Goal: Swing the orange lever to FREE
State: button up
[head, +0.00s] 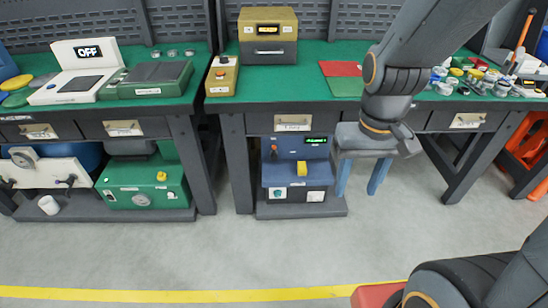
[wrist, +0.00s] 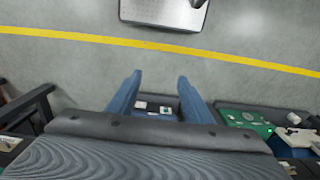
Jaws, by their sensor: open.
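No lever with a readable FREE mark shows in either view. A yellow-orange piece (head: 302,168) sticks up on the front of a blue machine (head: 313,178) on the low shelf under the middle bench; I cannot tell whether it is the lever. The machine has a small green display and a front panel with a teal knob. My gripper (head: 357,190) hangs to the right of the machine, open and empty, its two blue fingers pointing down. In the wrist view the fingers of my gripper (wrist: 158,84) stand wide apart, with part of a dark unit with white labels between them.
Benches with green tops carry an OFF display unit (head: 88,55), a yellow box (head: 268,38) and several small jars (head: 470,78). A green machine (head: 143,186) and a white panel (head: 50,178) sit low at left. The grey floor (head: 190,255) up to the yellow line is clear.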

jog(key=w+f+t+b, duration=0.1)
jog(key=w+f+b, duration=0.3)
jog(key=w, duration=0.3)
jog(key=w+a+f+t+b, duration=0.1)
jog(key=w+f+t+b, duration=0.1)
jog(key=w+f, duration=0.4)
jog(key=w+a+f+t+b, duration=0.1)
jog(key=w+f+b, duration=0.4)
jog(key=w, duration=0.3)
jog(key=shift+w+t+b, duration=0.3)
jog(key=shift+w+b, duration=0.05)
jog(key=shift+w, duration=0.05)
jog(key=c, duration=0.3)
jog(key=n+t+y+b, duration=0.2)
jog(key=t+b, duration=0.7)
jog(key=b, duration=1.3)
send_near(274, 150)
jog(key=s+d+r, duration=0.4)
jog(key=s+r, duration=0.1)
jog(key=shift+c, duration=0.2)
jog(key=w+a+f+t+y+b, duration=0.1)
jog(key=w+a+f+t+b, duration=0.3)
jog(key=f+b, duration=0.35)
jog(key=w+b, duration=0.3)
jog(key=w, duration=0.6)
jog(key=shift+a+f, duration=0.2)
jog(key=shift+a, duration=0.3)
grip_shut()
